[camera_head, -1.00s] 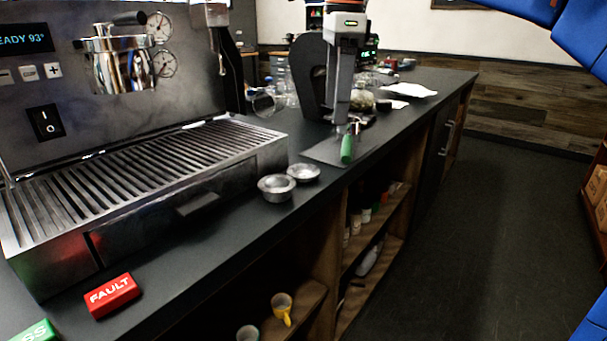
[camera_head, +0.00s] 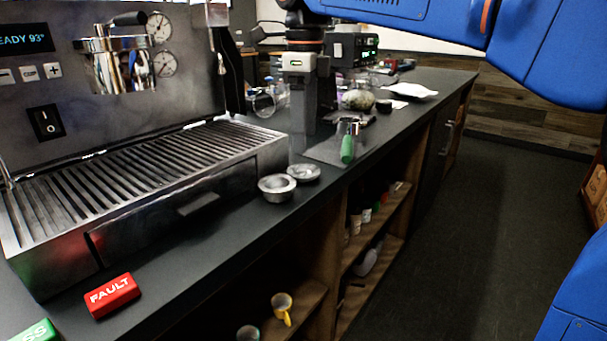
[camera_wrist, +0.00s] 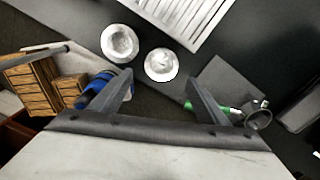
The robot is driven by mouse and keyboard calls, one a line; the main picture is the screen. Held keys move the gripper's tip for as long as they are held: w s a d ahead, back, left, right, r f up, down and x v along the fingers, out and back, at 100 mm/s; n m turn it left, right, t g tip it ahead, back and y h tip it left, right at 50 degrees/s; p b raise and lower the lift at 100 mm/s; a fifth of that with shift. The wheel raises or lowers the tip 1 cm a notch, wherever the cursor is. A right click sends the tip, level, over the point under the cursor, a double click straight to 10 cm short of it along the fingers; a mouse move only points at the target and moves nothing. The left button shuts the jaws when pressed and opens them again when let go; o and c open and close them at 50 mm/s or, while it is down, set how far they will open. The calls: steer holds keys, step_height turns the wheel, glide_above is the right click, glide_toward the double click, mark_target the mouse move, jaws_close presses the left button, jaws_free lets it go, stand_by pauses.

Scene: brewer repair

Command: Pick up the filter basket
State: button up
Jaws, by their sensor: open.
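Two small round metal baskets sit on the dark counter, side by side. The nearer one (camera_head: 277,188) has a deep open bowl and a wide rim; the other (camera_head: 303,172) lies just beyond it and looks shallower. I cannot tell for sure which is the filter basket. The wrist view shows both, one at upper left (camera_wrist: 119,43) and one (camera_wrist: 161,64) in front of my gripper (camera_wrist: 160,80). My gripper is open and empty, its fingers spread apart. In the head view it hangs over the counter beyond the baskets, its fingertips hard to make out.
The espresso machine's drip tray (camera_head: 150,180) borders the baskets on the left. A portafilter with a green handle (camera_head: 347,149) rests on a grey mat (camera_head: 322,151) beyond them. A red FAULT block (camera_head: 112,295) lies near the front. The counter edge is close on the right.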

mark_target(304, 174)
steer(key=shift+w+a+f, duration=0.1)
steer(key=shift+w+f, duration=0.05)
steer(key=shift+f, duration=1.15)
steer(key=shift+w+d+f, duration=0.1)
steer(key=shift+w+f, duration=0.05)
steer(key=shift+f, duration=1.15)
steer(key=shift+w+a+f, duration=0.1)
steer(key=shift+w+f, duration=0.05)
steer(key=shift+f, duration=1.15)
steer(key=c, duration=0.9)
